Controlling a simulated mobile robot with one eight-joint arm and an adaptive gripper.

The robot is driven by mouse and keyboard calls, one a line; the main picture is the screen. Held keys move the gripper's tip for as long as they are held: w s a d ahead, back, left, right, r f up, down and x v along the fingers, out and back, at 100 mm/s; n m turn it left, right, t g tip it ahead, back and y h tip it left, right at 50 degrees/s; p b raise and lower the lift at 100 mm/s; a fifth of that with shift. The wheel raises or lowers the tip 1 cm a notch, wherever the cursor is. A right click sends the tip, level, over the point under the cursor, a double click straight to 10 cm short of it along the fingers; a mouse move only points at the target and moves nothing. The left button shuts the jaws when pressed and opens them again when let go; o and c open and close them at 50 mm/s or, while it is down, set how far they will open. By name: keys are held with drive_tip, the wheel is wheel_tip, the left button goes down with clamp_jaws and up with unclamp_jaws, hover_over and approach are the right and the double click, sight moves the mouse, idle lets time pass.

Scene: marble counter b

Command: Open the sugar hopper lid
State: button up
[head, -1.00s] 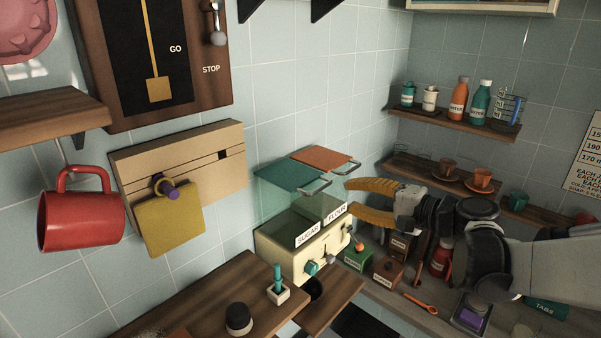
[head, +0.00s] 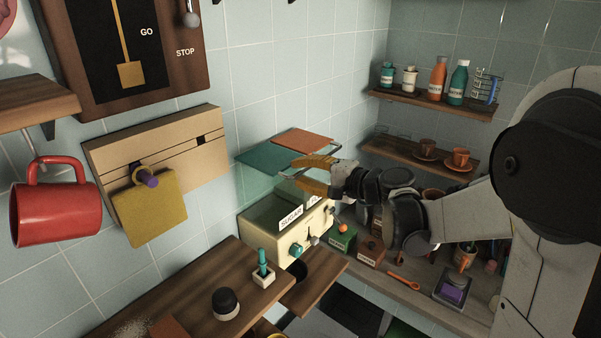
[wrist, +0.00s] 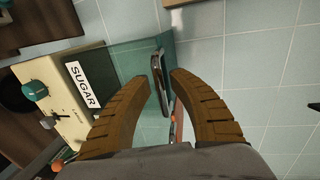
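The sugar hopper (head: 262,220) is the left part of a cream dispenser with a clear teal bin; its SUGAR label also shows in the wrist view (wrist: 82,84). Its teal lid (head: 262,157) lies flat on top. Contact with the handle cannot be told. My fingers hide part of the FLOUR side.
An orange lid (head: 303,139) sits beside the teal one. A tiled wall rises close behind the hopper. A wooden shelf (head: 425,103) with bottles and another with cups (head: 460,156) are to the right. A wooden ledge (head: 190,291) lies in front.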

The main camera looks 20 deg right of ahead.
clamp_jaws()
drive_tip(key=shift+r+p, duration=0.6)
drive_tip(key=shift+p, duration=0.05)
drive_tip(key=w+a+r+g+h+p, duration=0.3)
drive_tip(key=w+r+g+p, duration=0.1)
drive_tip(key=r+p, duration=0.3)
drive_tip(key=w+a+r+g+h+p, duration=0.3)
drive_tip(key=w+r+g+p, duration=0.1)
drive_tip(key=r+p, duration=0.4)
drive_tip(key=shift+w+r+g, duration=0.25)
drive_tip(key=shift+g, duration=0.15)
